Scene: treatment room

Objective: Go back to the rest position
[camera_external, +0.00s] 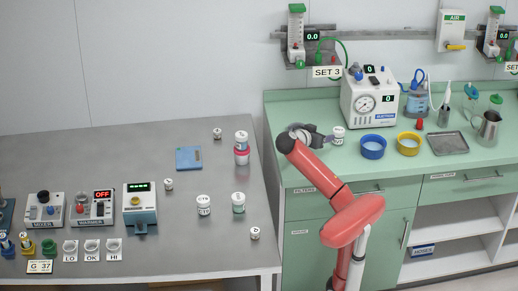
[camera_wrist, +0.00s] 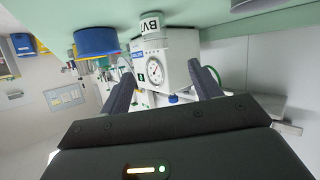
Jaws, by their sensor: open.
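My red arm rises in front of the green counter (camera_external: 277,117), and my gripper (camera_external: 321,137) is at the counter's left part. A small white jar (camera_external: 338,135) with a black-lettered label stands just right of my gripper. In the wrist view the picture is upside down or strongly rolled. My gripper (camera_wrist: 165,85) shows two dark fingers spread apart there. The white jar (camera_wrist: 150,24) shows beyond the gap between them, and nothing is gripped. Whether a finger touches the jar I cannot tell.
A blue bowl (camera_external: 373,147) and a yellow bowl (camera_external: 409,144) stand right of the jar. A white suction machine (camera_external: 369,95) stands behind. A metal tray (camera_external: 447,143) and jug (camera_external: 488,128) are farther right. The grey table (camera_external: 100,150) at left holds jars and small devices.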

